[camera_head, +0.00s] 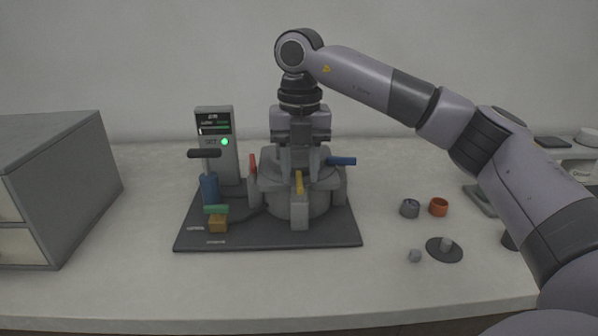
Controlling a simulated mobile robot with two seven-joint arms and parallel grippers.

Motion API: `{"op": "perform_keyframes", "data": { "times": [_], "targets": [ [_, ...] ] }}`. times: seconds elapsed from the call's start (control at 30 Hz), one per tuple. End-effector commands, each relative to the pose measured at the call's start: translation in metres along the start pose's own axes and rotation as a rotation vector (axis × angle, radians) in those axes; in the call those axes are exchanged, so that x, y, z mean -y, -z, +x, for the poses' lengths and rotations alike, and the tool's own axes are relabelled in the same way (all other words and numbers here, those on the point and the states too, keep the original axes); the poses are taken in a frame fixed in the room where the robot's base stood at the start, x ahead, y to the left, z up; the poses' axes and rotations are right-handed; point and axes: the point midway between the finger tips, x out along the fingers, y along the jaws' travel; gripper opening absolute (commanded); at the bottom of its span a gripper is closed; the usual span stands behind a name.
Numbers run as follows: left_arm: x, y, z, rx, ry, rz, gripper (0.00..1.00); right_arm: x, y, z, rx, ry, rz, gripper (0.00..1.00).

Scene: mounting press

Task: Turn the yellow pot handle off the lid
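The pot (283,203) is a grey round body with a lid on the right part of the dark base plate. The yellow handle (299,183) is at its front, over a grey upright block, and points toward me. A blue handle (341,161) sticks out to the right and a red handle (252,164) stands at the left. My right gripper (299,174) points straight down over the lid. Its two fingers are apart, one on each side of the yellow handle's upper end. Contact cannot be made out, and the gripper hides part of the lid. My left gripper is out of view.
A control box (216,140) with a green light stands behind a black-topped lever (204,154). A green-topped brass block (218,224) is at the base's front left. A grey cabinet (85,190) stands left. Small cups (438,207) and a dark disc (444,256) lie right.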

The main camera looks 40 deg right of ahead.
Motion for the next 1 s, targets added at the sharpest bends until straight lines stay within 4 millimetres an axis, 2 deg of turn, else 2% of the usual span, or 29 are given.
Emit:
{"op": "perform_keyframes", "data": {
  "times": [0.1,0.37,0.4,0.47,0.5,0.77,1.0],
  "targets": [
    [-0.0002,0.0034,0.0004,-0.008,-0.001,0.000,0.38,0.0001,0.0002,0.0069,0.000,-0.001,-0.001,0.38],
    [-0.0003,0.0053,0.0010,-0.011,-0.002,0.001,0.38,0.0000,0.0002,0.0081,0.000,-0.001,0.000,0.38],
    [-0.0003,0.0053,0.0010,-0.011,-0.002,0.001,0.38,0.0000,0.0002,0.0080,0.000,-0.001,0.000,0.25],
    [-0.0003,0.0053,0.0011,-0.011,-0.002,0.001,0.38,-0.0001,0.0002,0.0079,0.000,-0.001,-0.001,0.06],
    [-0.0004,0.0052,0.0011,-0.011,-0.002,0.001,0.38,-0.0001,0.0002,0.0079,0.000,-0.001,0.000,0.00],
    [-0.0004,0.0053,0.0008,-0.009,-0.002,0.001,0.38,0.0000,0.0002,0.0074,0.000,-0.001,-0.008,0.00],
    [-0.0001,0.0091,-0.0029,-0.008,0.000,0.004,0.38,0.0001,0.0002,0.0059,-0.001,-0.001,-0.088,0.00]
  ]
}}
